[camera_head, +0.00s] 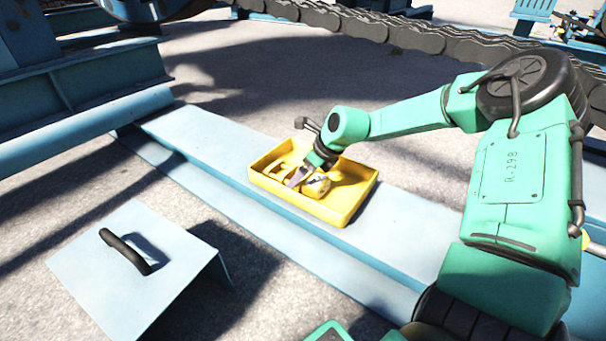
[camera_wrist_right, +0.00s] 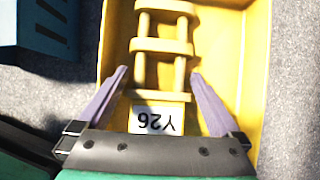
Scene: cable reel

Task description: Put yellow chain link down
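The yellow chain link (camera_wrist_right: 163,45) lies in the yellow tray (camera_wrist_right: 232,50), with a white label reading Y26 at its near end. In the head view the link (camera_head: 317,186) is partly hidden by my gripper. My right gripper (camera_wrist_right: 158,78) reaches down into the tray. Its two purple fingers stand apart on either side of the link's near end, with small gaps showing. The right gripper also shows in the head view (camera_head: 300,177). My left gripper is in neither view.
The yellow tray's rim (camera_head: 345,219) rests on a long light-blue beam (camera_head: 215,140). A light-blue box with a black handle (camera_head: 125,252) stands at the lower left. A heavy dark chain (camera_head: 410,35) crosses the top. Grey ground lies around the beam.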

